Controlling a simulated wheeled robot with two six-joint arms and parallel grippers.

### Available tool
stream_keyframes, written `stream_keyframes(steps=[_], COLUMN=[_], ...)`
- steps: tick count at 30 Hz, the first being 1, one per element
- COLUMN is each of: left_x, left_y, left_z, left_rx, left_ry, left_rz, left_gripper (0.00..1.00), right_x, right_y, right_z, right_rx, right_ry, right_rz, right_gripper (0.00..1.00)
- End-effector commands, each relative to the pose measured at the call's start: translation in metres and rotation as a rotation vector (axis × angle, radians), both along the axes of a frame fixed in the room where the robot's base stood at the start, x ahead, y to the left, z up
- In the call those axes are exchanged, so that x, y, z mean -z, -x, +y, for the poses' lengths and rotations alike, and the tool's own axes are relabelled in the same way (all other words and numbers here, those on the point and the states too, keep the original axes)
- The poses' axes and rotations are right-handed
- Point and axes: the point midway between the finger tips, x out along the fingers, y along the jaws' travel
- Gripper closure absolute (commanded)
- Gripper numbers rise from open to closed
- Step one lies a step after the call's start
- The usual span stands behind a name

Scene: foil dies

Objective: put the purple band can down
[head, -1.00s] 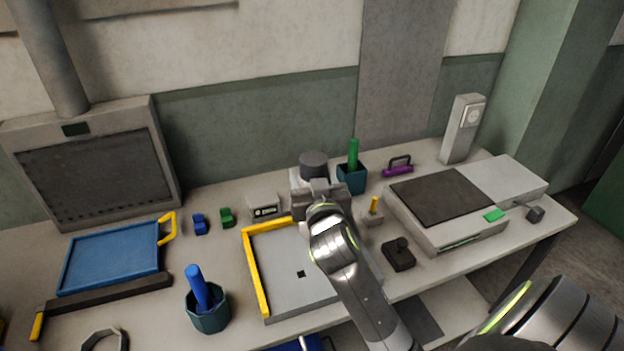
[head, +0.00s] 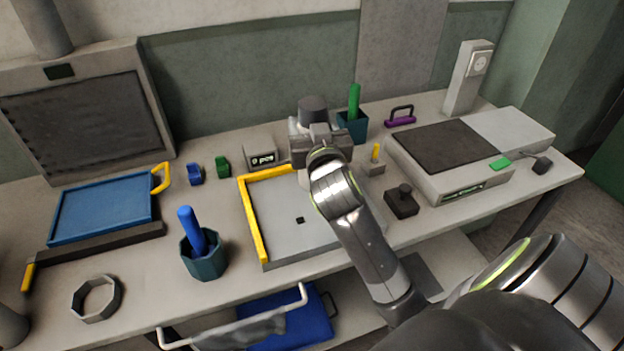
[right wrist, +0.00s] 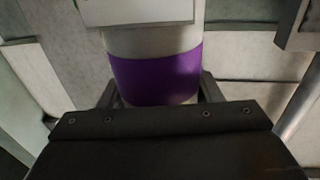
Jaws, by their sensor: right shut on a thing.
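The purple band can (right wrist: 155,75), pale with a wide purple band, stands between the fingers of my right gripper (right wrist: 158,95) in the right wrist view. The gripper is shut on it. A pale flat piece covers part of the can's upper side there. In the head view my right gripper (head: 320,142) is over the back edge of the yellow-fenced plate (head: 283,215), and its wrist hides most of the can. I cannot tell whether the can's base touches anything. My left gripper is out of view.
A small display box (head: 262,158) stands left of the gripper. A teal pot (head: 353,127) with a green stick is close on the right, with a yellow-pegged block (head: 375,160) and a black joystick box (head: 402,202) nearer.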

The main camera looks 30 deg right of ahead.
Motion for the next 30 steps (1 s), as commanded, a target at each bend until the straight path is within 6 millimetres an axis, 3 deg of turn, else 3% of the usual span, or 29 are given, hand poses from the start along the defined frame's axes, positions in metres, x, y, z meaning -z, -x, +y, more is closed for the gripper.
stream_keyframes(steps=[3,15,28,29,30], left_x=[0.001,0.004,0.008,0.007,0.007], left_y=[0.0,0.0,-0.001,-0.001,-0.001], left_z=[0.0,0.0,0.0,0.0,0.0], left_rx=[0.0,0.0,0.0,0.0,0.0], left_ry=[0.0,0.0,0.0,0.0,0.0], left_rz=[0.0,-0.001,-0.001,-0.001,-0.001], left_gripper=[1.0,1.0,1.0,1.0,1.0], right_x=[0.023,0.069,0.077,0.076,0.075], right_y=[0.0,0.0,0.0,0.0,0.0], right_z=[0.0,0.0,0.001,0.0,0.0], right_rx=[0.001,0.0,-0.002,-0.002,-0.001], right_ry=[-0.002,-0.001,-0.001,-0.001,-0.001], right_rz=[0.004,0.002,-0.001,0.0,0.0], right_gripper=[0.8,0.8,0.8,0.38,0.32])
